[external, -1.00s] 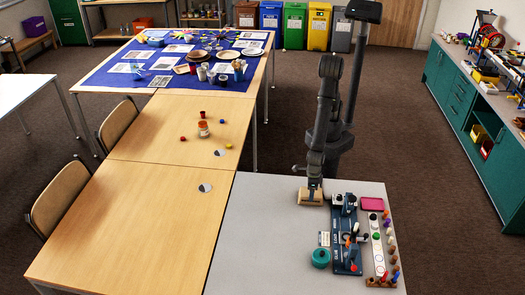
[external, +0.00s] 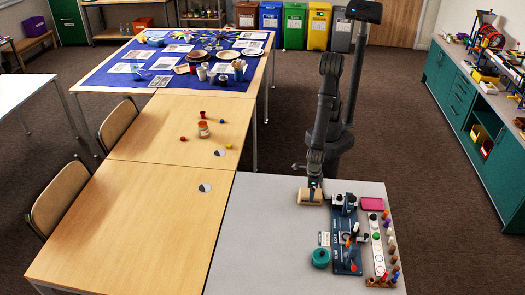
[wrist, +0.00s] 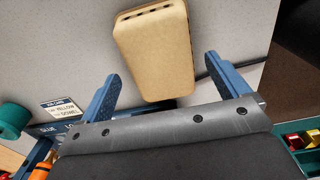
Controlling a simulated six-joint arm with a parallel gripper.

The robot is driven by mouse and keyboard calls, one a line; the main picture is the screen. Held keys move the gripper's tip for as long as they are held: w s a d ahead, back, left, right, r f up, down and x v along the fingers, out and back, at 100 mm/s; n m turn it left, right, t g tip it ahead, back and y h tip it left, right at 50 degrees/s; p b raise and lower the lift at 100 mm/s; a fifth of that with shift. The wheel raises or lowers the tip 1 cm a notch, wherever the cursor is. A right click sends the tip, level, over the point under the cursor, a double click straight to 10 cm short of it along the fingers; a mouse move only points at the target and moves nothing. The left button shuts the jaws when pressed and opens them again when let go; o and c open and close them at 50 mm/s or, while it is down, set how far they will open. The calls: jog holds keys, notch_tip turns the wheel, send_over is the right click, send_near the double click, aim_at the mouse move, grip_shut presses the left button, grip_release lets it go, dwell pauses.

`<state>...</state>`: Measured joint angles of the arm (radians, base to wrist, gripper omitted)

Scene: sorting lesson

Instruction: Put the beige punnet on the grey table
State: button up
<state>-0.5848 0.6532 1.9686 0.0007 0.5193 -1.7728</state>
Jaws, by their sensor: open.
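The beige punnet (external: 309,198) is at the far edge of the grey table (external: 270,225). In the wrist view the punnet (wrist: 155,45) shows a smooth flat face and a row of dark holes along one narrow side. It appears to rest on the grey surface; whether it is upside down I cannot tell for sure. My gripper (wrist: 163,70) is open and empty. Its two blue fingers are apart, with the punnet's near end between them in the picture; I see no contact. In the external view my gripper (external: 315,187) is at the punnet and partly covers it.
A blue board with small tools (external: 346,235) stands just right of the punnet. A teal round container (external: 320,257), a pink tray (external: 372,204) and a rack of coloured pegs (external: 379,250) are nearby. The left part of the grey table is clear.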

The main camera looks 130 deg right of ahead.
notch_tip(320, 180, up, 11)
jog(key=shift+f, duration=0.15)
dwell(0.5)
notch_tip(320, 180, down, 12)
jog(key=shift+f, duration=0.1)
jog(key=shift+r, duration=0.65)
dwell(0.3)
